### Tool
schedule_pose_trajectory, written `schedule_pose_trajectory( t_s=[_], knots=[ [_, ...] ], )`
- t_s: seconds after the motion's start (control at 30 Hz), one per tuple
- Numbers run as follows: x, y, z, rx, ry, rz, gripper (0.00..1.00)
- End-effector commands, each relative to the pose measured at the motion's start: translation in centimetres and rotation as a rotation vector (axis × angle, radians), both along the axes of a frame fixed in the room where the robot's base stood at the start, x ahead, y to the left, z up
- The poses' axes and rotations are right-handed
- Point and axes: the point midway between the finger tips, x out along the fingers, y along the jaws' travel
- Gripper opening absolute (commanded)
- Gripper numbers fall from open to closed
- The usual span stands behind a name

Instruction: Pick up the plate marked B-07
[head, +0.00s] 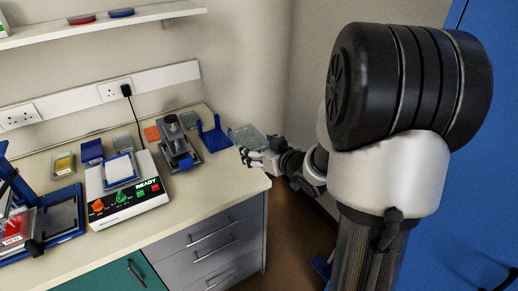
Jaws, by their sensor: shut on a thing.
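My gripper (246,154) is at the right end of the bench, near its front edge. It is shut on a flat grey-green plate (249,137), which is tilted and seems to be held above the bench top. The plate's marking cannot be read at this size, so I cannot tell whether it is B-07. The fingertips are small in the head view, and the contact with the plate is partly hidden.
A blue stand (214,137) is just left of the held plate. Left of it are a grey device (178,150), a white instrument (130,200) reading READY and several small plates or boxes. Grey drawers (215,245) are below. A shelf (110,24) hangs above.

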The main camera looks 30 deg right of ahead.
Motion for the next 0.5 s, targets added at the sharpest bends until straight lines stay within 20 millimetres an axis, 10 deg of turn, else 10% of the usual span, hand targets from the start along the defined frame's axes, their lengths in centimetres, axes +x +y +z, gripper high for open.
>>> schedule_pose_trajectory(
  t_s=[0.5],
  knots=[
    [0.0, 0.0, 3.0, -0.001, -0.002, 0.0, 0.36]
  ],
)
